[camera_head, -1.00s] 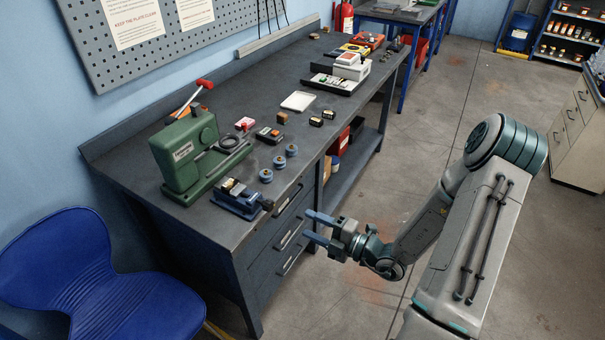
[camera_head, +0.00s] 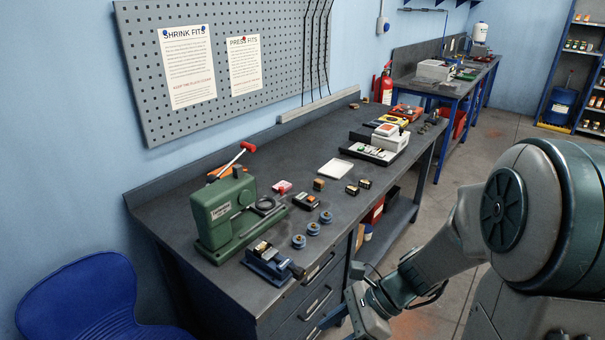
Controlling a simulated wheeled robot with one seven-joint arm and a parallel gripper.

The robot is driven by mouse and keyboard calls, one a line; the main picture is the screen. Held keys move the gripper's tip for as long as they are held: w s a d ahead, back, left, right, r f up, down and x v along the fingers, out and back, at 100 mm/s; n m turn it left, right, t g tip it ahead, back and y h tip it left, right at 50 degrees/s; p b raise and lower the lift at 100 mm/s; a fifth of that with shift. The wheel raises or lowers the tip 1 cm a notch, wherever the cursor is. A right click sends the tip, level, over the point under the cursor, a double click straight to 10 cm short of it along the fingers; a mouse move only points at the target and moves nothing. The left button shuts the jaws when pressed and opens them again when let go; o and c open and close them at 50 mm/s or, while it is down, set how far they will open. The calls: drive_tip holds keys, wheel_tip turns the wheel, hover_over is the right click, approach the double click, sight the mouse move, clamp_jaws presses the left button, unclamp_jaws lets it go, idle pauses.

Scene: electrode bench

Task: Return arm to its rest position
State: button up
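My gripper (camera_head: 338,322) is low at the bottom of the head view, in front of the workbench's drawers and off the bench top. One blue finger shows to its left; the rest is cut off by the frame's lower edge, so its opening is hidden. I see nothing held in the part that shows. My arm bends down to it from the large joint at the right. The workbench (camera_head: 290,165) carries a green press (camera_head: 222,212), a small blue vise (camera_head: 268,262) and several blue round pieces (camera_head: 313,229).
A blue chair (camera_head: 85,300) stands at lower left. A second bench (camera_head: 455,88) is at the back. Floor (camera_head: 490,150) behind my arm looks clear.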

drive_tip(key=s+d+r+n+t+h, duration=0.3)
drive_tip(key=d+r+n+h, duration=0.6)
drive_tip(key=n, duration=0.9)
drive_tip(key=shift+s+r+t, duration=0.4)
drive_tip(key=shift+r+t, duration=0.4)
drive_tip(key=shift+t, duration=0.4)
drive_tip(key=c, duration=0.3)
drive_tip(key=shift+c, duration=0.2)
